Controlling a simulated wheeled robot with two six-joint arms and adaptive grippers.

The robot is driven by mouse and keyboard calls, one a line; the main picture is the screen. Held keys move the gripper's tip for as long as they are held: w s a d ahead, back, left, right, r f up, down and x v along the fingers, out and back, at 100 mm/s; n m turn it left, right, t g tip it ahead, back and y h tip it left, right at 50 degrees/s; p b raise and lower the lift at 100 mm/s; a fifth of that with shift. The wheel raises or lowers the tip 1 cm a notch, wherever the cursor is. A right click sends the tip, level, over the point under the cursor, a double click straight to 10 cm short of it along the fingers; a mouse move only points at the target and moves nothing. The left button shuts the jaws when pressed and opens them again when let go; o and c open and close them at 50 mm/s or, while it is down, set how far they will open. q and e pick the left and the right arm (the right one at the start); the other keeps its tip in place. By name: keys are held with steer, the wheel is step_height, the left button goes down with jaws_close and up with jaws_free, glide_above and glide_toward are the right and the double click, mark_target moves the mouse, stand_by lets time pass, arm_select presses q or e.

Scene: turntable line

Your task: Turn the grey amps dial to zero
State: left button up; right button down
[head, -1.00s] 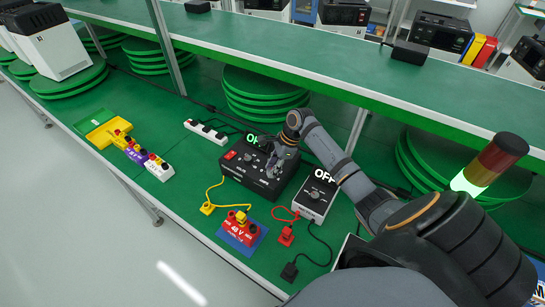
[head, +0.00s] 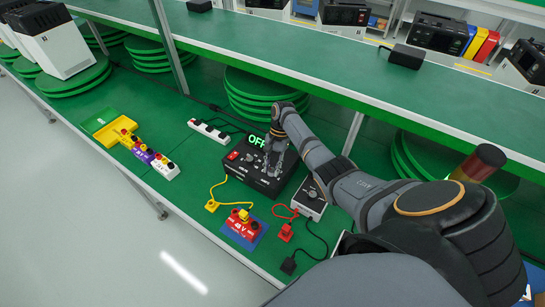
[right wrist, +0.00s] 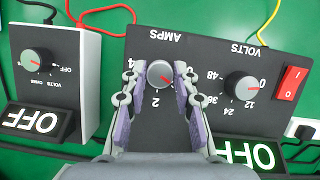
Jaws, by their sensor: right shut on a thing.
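The black power unit (right wrist: 205,58) is marked AMPS and VOLTS; it also shows in the head view (head: 249,173). Its grey amps dial (right wrist: 160,72) sits between the two fingers of my right gripper (right wrist: 161,76), which is shut on it. A red mark shows on the dial's lower right side in the wrist view. The number 2 shows below the dial; the fingers hide part of the scale. In the head view my right gripper (head: 276,156) is over the unit and the dial is hidden. My left gripper is out of view.
A grey volts dial (right wrist: 242,87) and red switch (right wrist: 291,82) sit beside the amps dial. A white box (right wrist: 58,68) with its own dial stands at left. Both units' displays read OFF. Red and yellow leads lie near. A shelf (head: 330,65) runs above the bench.

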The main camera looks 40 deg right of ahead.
steer(key=n+g+h, duration=0.1)
steer(key=n, duration=0.2)
steer(key=shift+w+a+n+b, duration=0.1)
steer(key=shift+n+b, duration=0.2)
steer(key=shift+n+g+h, duration=0.4)
steer(key=shift+n+h, duration=0.2)
steer(key=shift+n, duration=1.3)
steer(key=c, duration=1)
jaws_free()
steer(key=v, duration=1.2)
steer(key=shift+w+a, duration=0.1)
steer(key=shift+w, duration=0.05)
